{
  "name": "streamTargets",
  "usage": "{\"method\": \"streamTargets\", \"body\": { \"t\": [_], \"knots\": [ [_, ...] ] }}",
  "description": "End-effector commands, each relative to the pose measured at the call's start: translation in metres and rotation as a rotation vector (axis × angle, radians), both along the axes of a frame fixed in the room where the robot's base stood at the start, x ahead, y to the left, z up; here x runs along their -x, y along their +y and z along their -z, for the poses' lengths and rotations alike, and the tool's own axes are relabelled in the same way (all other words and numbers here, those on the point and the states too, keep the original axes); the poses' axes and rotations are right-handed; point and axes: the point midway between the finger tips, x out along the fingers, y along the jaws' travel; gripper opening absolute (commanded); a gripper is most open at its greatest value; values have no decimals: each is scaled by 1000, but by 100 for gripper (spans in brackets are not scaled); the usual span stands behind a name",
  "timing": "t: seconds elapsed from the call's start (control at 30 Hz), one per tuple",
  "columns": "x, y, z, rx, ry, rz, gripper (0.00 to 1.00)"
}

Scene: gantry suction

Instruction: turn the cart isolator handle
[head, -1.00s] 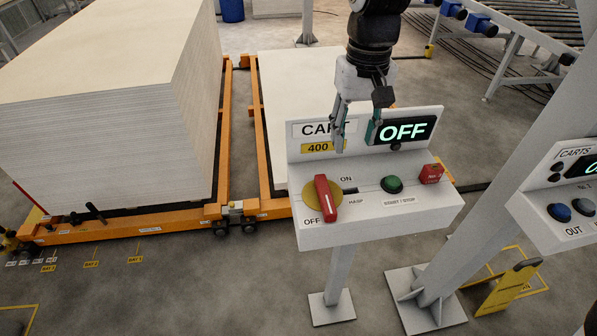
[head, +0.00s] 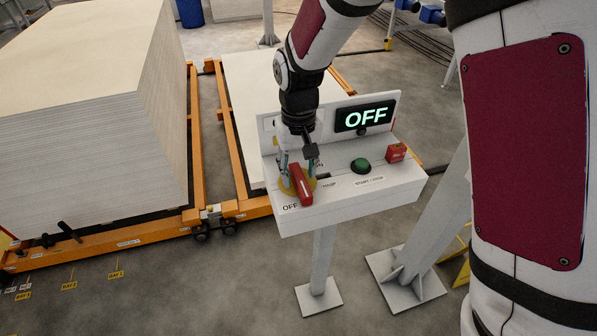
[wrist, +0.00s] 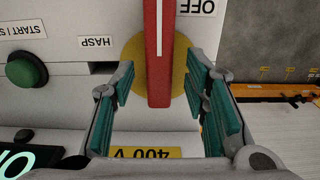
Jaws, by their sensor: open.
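The red isolator handle (head: 301,186) sits on a yellow disc (head: 285,183) on the cart control box (head: 350,203). It points to the OFF label (head: 290,207), and the box's display (head: 365,117) reads OFF. My gripper (head: 299,168) is open above the disc, at the handle's far end. In the wrist view the handle (wrist: 159,50) runs down from the top edge, and its end lies between and beyond the open teal-padded fingers (wrist: 165,100). I see no contact between fingers and handle. My wrist hides part of the CART label panel.
A green start/stop button (head: 361,166) and a red block (head: 396,152) lie right of the handle on the same box. The orange cart (head: 130,240) with a tall board stack stands left. A grey post (head: 425,225) stands right, partly behind my arm.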

Motion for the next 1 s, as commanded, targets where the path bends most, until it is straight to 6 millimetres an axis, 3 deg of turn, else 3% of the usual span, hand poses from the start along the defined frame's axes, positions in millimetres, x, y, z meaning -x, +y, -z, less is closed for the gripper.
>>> {"method": "streamTargets", "body": {
  "t": [0.2, 0.47, 0.5, 0.67, 0.7, 1.0],
  "knots": [
    [0, 0, 16, 0, 1, 0, 42],
    [0, 0, 17, 0, 0, 0, 42],
    [0, 0, 17, 0, 0, 0, 39],
    [0, 0, 17, 0, 0, 0, 3],
    [0, 0, 17, 0, 0, 0, 0],
    [0, 0, 17, 0, 0, -12, 0]
  ]
}}
